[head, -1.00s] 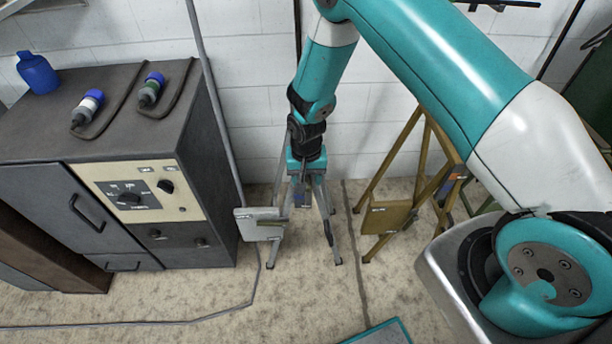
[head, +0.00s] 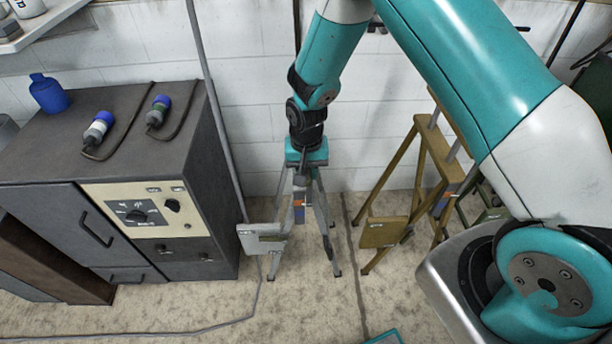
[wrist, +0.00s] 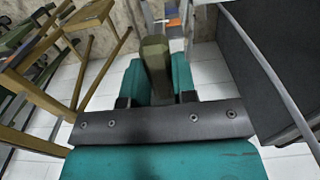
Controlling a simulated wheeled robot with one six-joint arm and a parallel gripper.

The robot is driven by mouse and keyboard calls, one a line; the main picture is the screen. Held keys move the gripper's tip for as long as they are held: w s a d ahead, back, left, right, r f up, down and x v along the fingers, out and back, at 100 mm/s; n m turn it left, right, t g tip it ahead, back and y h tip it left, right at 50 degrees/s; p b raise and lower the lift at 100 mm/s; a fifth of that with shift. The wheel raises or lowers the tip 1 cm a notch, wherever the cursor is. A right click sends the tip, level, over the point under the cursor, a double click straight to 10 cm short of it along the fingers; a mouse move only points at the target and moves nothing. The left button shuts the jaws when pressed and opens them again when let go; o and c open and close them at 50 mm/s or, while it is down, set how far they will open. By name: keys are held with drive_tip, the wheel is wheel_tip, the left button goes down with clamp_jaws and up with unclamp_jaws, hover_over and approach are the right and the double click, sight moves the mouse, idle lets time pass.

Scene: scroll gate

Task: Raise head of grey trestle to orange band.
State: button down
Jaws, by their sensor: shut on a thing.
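The grey trestle (head: 322,226) stands on the floor against the white wall, its legs spread. An orange band (head: 299,202) shows on its middle post, just above a blue patch; the band also shows in the wrist view (wrist: 173,13). My gripper (head: 306,163) is at the top of this trestle, pointing down. In the wrist view its teal fingers (wrist: 155,82) are shut on an olive-grey bar, the trestle's head (wrist: 155,55). In the head view my gripper mostly hides the head. The exact level of the head against the band cannot be read.
A brown trestle (head: 425,165) with its own orange and blue marks stands to the right, partly behind my arm. A dark cabinet (head: 140,215) with cables and a blue bottle (head: 48,95) stands close on the left.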

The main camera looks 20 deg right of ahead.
drive_tip(key=shift+w+r, duration=0.1)
drive_tip(key=shift+r, duration=0.05)
drive_tip(key=c, duration=0.9)
unclamp_jaws()
wheel_tip(320, 180, up, 17)
drive_tip(key=b, duration=0.3)
drive_tip(key=shift+r, duration=0.15)
drive_tip(key=s+a+r+n+y, duration=0.1)
drive_tip(key=s+r+n, duration=0.2)
drive_tip(key=s, duration=0.5)
drive_tip(key=s+a+r+n+y, duration=0.1)
drive_tip(key=s+r+n, duration=0.3)
drive_tip(key=s, duration=0.4)
drive_tip(key=s+a+r+n+y, duration=0.2)
drive_tip(key=s+r+n, duration=0.1)
drive_tip(key=s, duration=0.6)
drive_tip(key=shift+a+r+n, duration=0.15)
drive_tip(key=shift+a+n, duration=0.2)
drive_tip(key=shift+n, duration=0.05)
